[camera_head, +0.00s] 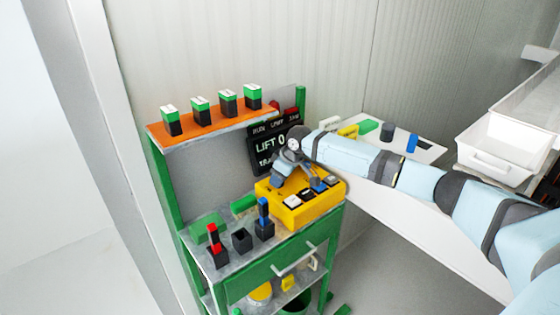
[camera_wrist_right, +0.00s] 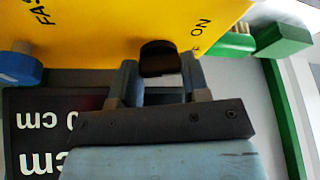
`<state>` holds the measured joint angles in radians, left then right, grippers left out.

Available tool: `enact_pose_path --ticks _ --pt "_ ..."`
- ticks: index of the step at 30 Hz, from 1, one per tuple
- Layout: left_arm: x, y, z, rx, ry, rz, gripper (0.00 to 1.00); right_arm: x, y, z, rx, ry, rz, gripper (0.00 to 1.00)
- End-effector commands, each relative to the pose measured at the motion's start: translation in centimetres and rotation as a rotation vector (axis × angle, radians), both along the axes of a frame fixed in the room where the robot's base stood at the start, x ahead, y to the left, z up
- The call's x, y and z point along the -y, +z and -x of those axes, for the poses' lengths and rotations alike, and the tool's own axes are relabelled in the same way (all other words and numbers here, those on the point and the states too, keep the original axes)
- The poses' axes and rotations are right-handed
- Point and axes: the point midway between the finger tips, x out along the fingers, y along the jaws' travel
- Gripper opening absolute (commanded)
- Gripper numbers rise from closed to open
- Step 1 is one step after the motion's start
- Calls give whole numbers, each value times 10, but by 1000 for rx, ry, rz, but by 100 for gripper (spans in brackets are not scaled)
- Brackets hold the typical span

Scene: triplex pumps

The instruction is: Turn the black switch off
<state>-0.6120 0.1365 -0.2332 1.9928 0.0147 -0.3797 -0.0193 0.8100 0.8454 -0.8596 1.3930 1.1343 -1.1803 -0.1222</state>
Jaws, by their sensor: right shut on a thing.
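A yellow control box (camera_head: 312,213) stands on top of the green cart, with several switches and a blue knob (camera_wrist_right: 24,70) on it. The black switch (camera_wrist_right: 160,57) shows in the right wrist view at the edge of the yellow panel, beside the letters "ON". My right gripper (camera_head: 277,182) reaches the far left part of the box. In the right wrist view my gripper (camera_wrist_right: 158,80) has a finger on either side of the black switch and is shut on it. In the head view my gripper hides the switch. My left gripper is not in view.
A dark display reading "LIFT 0" (camera_head: 268,146) stands behind the box. An orange shelf (camera_head: 215,128) holds several green-and-black blocks. Red (camera_head: 215,243) and blue (camera_head: 263,215) handled tools sit in black holders at the left. White trays (camera_head: 492,162) stand at the right.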

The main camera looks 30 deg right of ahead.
Motion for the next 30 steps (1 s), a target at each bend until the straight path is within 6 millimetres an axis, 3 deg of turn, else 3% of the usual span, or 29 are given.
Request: enact_pose_path --ticks 1,3,12,21,30 --pt "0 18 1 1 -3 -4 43 -2 8 1 -6 -42 -2 19" --pt "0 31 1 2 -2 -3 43 -2 7 2 -6 -102 0 19" --pt "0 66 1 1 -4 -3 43 -3 4 1 -2 -306 0 19" --pt "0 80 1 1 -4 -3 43 -3 1 1 -2 -404 0 19" --pt "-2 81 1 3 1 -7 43 -2 0 1 -1 -423 1 19"
